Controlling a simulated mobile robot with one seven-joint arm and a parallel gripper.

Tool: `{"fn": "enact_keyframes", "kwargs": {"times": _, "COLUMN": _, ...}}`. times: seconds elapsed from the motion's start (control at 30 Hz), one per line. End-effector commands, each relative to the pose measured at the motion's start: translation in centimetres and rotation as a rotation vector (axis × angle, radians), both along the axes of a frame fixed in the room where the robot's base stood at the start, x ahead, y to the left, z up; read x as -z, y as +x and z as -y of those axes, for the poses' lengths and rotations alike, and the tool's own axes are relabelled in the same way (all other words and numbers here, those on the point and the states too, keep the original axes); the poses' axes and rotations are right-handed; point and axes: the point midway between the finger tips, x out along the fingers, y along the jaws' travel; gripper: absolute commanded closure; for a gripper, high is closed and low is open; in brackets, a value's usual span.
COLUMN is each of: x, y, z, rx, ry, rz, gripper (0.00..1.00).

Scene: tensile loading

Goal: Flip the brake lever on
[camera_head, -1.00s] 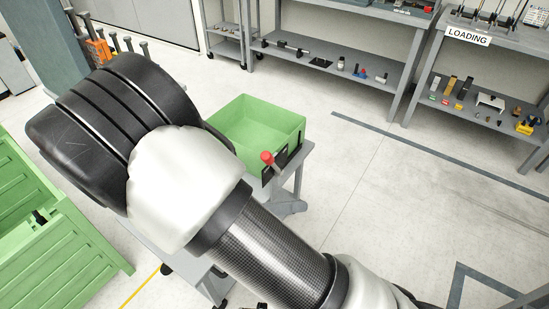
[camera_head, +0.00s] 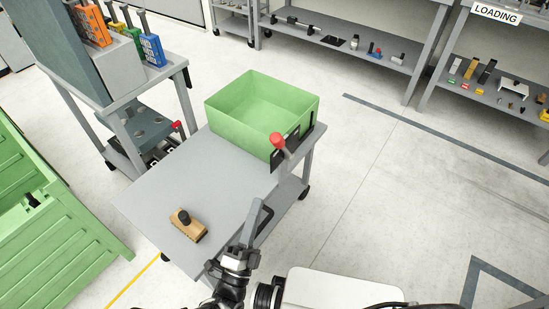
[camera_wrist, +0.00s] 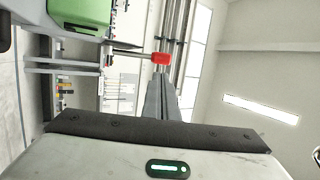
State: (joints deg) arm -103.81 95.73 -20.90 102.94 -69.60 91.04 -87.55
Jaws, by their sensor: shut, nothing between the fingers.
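The brake lever (camera_head: 280,144) has a red knob and a pale stem. It stands on a black bracket at the right edge of a grey cart, beside a green bin. In the wrist view its red knob (camera_wrist: 161,58) and thin rod show just beyond my fingertips. My gripper (camera_head: 262,206) is in front of the lever and below it in the head view, with its fingers pointing up toward it. In the wrist view the fingers (camera_wrist: 161,92) are together and empty. A gap shows between the fingertips and the knob in the head view.
The green bin (camera_head: 238,126) sits on the cart (camera_head: 165,182), with a tan block with a black knob (camera_head: 188,224) near the front. Another red-knobbed lever (camera_head: 177,125) is on a cart at left. A large green crate (camera_head: 60,225) stands left. Floor at right is clear.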

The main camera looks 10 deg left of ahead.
Motion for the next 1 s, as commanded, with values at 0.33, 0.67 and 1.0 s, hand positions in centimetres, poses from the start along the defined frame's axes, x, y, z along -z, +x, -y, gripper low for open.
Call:
{"fn": "enact_keyframes", "kwargs": {"times": 0.33, "x": -0.5, "y": 0.8, "z": 0.1, "rx": 0.002, "ry": 0.002, "rz": 0.0, "gripper": 1.0}}
{"fn": "enact_keyframes", "kwargs": {"times": 0.67, "x": -3.4, "y": 6.5, "z": 0.7, "rx": 0.004, "ry": 0.004, "rz": 0.001, "gripper": 1.0}}
{"fn": "enact_keyframes", "kwargs": {"times": 1.0, "x": -5.9, "y": 11.5, "z": 1.2, "rx": 0.004, "ry": 0.003, "rz": -0.001, "gripper": 1.0}}
